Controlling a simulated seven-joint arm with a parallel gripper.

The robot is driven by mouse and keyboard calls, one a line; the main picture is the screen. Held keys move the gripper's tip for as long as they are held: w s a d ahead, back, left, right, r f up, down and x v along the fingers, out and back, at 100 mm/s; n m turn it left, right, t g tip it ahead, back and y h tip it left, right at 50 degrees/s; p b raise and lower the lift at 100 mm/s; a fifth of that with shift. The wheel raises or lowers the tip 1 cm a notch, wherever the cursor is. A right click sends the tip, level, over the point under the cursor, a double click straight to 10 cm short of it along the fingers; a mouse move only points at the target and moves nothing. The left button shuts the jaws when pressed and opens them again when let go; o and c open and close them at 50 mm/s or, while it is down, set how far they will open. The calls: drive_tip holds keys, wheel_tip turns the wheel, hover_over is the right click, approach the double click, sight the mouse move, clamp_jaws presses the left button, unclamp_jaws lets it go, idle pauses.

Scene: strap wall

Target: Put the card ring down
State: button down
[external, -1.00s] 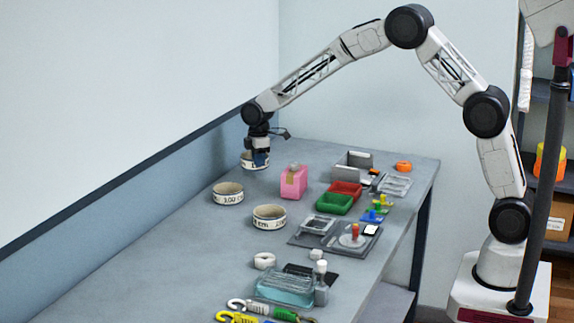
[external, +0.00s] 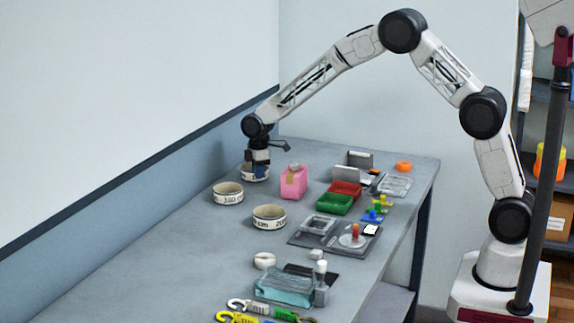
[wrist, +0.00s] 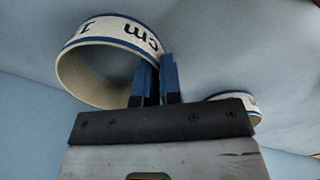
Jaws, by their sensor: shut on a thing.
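My gripper (external: 256,170) is shut on the wall of a cream card ring (external: 247,177) at the far left of the grey table, low over the tabletop. In the wrist view the ring (wrist: 76,80) has blue edges and black print reading "cm". The blue fingers (wrist: 156,82) pinch its wall on the right side. Whether its lower edge touches the table I cannot tell. Two similar printed rings stand on the table nearer the camera, one to the left (external: 228,194) and one towards the middle (external: 269,217).
A pink box (external: 293,184) stands to the right of the held ring. Green (external: 334,204) and red (external: 346,188) trays, a grey board (external: 300,238) and a clear teal box (external: 284,288) crowd the right side. The wall runs close along the left. The table's left front is clear.

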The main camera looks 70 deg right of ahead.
drive_tip(key=shift+f, duration=0.15)
drive_tip(key=c, duration=1.3)
unclamp_jaws()
wheel_tip(320, 180, up, 12)
